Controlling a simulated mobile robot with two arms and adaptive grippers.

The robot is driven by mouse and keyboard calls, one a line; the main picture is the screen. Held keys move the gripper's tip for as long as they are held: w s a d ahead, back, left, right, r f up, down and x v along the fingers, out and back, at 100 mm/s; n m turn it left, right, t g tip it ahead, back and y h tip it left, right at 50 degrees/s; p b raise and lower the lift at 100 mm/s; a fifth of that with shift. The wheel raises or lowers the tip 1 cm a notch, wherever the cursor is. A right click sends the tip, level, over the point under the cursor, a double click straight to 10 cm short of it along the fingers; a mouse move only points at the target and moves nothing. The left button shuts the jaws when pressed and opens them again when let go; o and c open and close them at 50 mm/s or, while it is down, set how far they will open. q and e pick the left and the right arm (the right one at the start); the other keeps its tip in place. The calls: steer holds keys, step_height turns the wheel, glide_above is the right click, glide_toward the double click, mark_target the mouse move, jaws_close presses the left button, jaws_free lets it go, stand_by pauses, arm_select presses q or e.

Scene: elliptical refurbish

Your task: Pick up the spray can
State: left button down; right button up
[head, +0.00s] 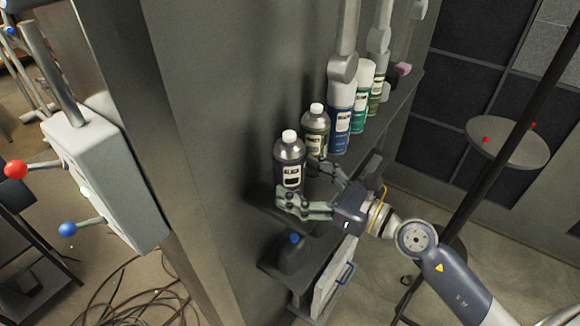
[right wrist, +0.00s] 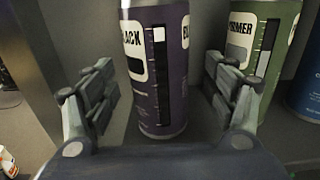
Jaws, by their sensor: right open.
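A dark purple-black spray can (head: 290,172) with a white cap stands upright at the near end of a shelf in the head view. In the right wrist view the same can (right wrist: 150,75), its label ending in "LACK", stands between my fingers. My right gripper (head: 306,190) is open, with one finger on each side of the can. Gaps show between the can and both fingers in the right wrist view. The can's base is partly hidden by a finger in the head view. My left gripper is not in view.
A green primer can (head: 316,137) stands close beside the dark can, and my finger overlaps it in the right wrist view. A blue can (head: 340,115) and several others continue along the shelf. A grey wall rises behind. A dark bottle (head: 293,256) sits on the shelf below.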

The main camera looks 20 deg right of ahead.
steer(key=shift+p+x, duration=0.35)
steer(key=shift+x, duration=0.9)
steer(key=shift+w+a, duration=0.15)
steer(key=shift+a, duration=0.1)
steer(key=shift+d, duration=0.1)
steer(key=shift+c, duration=1.1)
steer(key=c, duration=1.1)
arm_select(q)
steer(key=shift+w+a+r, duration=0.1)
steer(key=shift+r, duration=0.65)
arm_select(e)
steer(key=shift+o, duration=0.2)
